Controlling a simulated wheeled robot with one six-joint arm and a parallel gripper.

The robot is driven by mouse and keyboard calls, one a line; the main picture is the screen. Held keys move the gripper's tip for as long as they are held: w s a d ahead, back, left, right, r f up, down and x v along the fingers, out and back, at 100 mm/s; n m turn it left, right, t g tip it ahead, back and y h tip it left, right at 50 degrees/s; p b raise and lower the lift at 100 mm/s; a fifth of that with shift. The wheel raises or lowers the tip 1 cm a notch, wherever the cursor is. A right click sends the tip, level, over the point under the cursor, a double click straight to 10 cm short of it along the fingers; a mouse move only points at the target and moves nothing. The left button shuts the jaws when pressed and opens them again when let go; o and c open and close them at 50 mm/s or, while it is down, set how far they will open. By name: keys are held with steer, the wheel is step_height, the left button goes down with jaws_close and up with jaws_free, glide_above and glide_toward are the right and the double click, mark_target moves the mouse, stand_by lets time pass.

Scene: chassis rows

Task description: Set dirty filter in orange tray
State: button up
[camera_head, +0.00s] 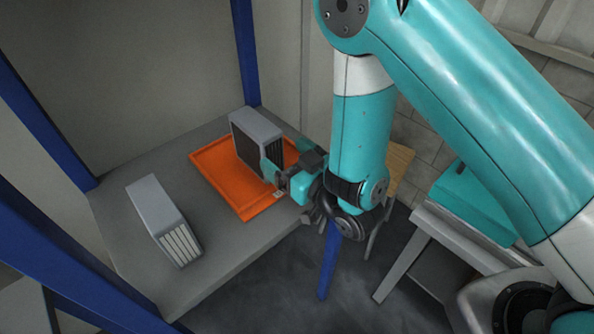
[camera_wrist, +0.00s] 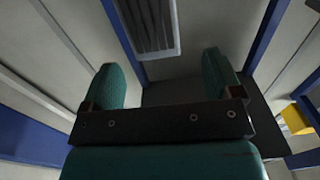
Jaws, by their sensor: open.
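A grey box-shaped filter with dark pleats (camera_head: 257,134), apparently the dirty one, stands upright in the orange tray (camera_head: 219,176) on the grey table. My gripper (camera_head: 283,175) is open at the right side of this filter, with a teal finger overlapping its lower right edge in the head view. I cannot tell whether they touch. In the wrist view, nothing sits between the two teal fingers of my gripper (camera_wrist: 162,78). A slatted filter face (camera_wrist: 148,25) shows beyond the fingertips at the top.
A second grey filter with pale pleats (camera_head: 160,220) stands on the table (camera_head: 215,250) left of the tray. Blue posts (camera_head: 245,50) frame the table. A bench with a teal box (camera_head: 470,200) stands at the right. The tray's front left part is bare.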

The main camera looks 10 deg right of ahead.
steer(key=s+d+r+g+h, duration=0.3)
steer(key=s+d+r+g, duration=0.2)
steer(key=s, duration=0.5)
steer(key=s+d+r+g+h, duration=0.2)
steer(key=s+d+r+g, duration=0.3)
steer(key=s+r+g, duration=0.5)
steer(key=shift+s+d+r+h+b, duration=0.25)
steer(key=shift+s+r+h+b, duration=0.15)
